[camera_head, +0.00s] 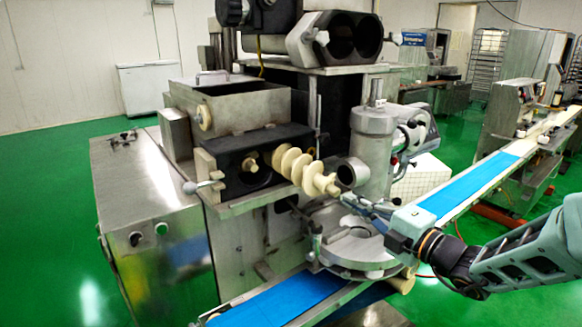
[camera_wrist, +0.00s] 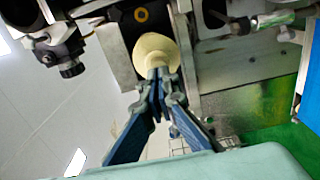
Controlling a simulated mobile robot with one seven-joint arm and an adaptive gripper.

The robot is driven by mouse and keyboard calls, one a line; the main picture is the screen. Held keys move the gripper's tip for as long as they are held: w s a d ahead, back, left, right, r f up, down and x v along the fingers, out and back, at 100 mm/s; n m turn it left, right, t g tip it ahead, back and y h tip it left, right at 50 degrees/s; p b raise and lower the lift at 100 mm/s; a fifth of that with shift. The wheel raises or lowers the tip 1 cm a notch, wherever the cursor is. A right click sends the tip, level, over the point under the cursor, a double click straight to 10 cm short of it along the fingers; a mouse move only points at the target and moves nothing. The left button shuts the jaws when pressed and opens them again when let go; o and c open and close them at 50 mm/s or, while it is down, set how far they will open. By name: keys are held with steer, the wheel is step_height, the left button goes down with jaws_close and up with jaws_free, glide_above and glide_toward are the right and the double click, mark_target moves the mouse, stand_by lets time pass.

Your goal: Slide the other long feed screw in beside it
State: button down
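A cream feed screw (camera_head: 305,170) with wide spiral flights points at the dark block (camera_head: 225,173) on the front of the encrusting machine. Its far end is at the right part of the block's face; I cannot tell how far it is inside. My gripper (camera_head: 343,195) is shut on its near end. In the wrist view, my gripper (camera_wrist: 160,76) pinches the near end of the screw (camera_wrist: 156,48), and the rest is hidden behind that end. A small cream end (camera_head: 250,163) shows at the block to the left; it seems to be the first screw, as a yellowish ring (camera_wrist: 141,15) in the wrist view.
A steel cylinder housing (camera_head: 372,150) stands close right of the screw. A round steel plate (camera_head: 352,248) and a blue conveyor belt (camera_head: 280,300) lie below. A clamp handle (camera_head: 203,187) juts out left of the block. A steel hopper (camera_head: 235,105) sits above.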

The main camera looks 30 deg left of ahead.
mark_target(320, 183)
steer(key=shift+p+x, duration=1.45)
steer(key=shift+x, duration=9.45)
steer(key=shift+d, duration=0.2)
steer(key=shift+s+d, duration=0.1)
steer(key=shift+d, duration=0.25)
steer(key=shift+p+v, duration=0.75)
steer(key=shift+v, duration=3.75)
steer(key=shift+s, duration=0.1)
